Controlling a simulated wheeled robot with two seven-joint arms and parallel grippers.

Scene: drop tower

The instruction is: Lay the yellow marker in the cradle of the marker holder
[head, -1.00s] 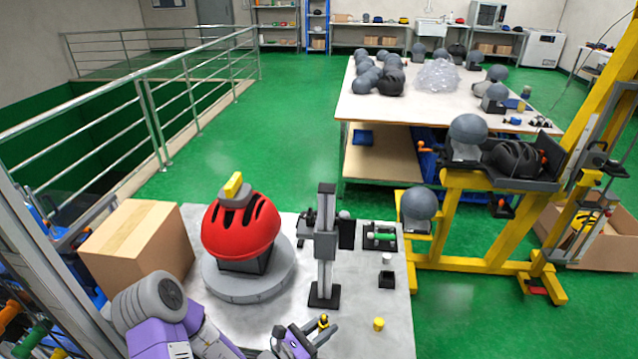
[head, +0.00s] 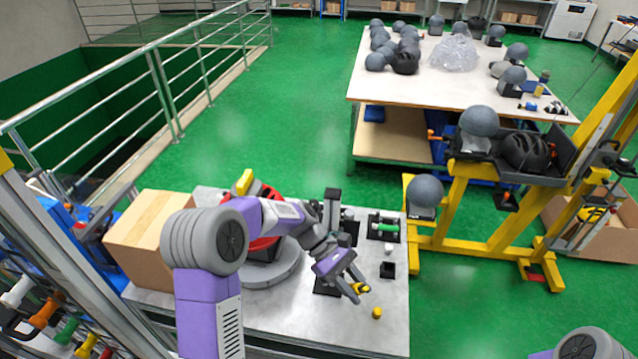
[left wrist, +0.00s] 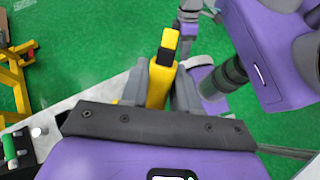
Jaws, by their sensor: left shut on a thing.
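My left gripper (head: 352,288) is shut on the yellow marker (head: 361,288), above the front right of the grey table. In the left wrist view, the yellow marker (left wrist: 160,80) stands out between the fingers, with a black band near its far end. A black holder (head: 374,235) with a green marker (head: 383,219) lies at the table's back right, beyond my gripper; I cannot tell whether its cradle is free. A small yellow piece (head: 377,312) stands on the table just right of and nearer than my gripper.
A red helmet (head: 264,243) on a round grey base is partly hidden by my left arm. A dark upright stand (head: 332,208) is behind my gripper. A small black cup (head: 387,269) is to its right. A cardboard box (head: 150,225) is at the left.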

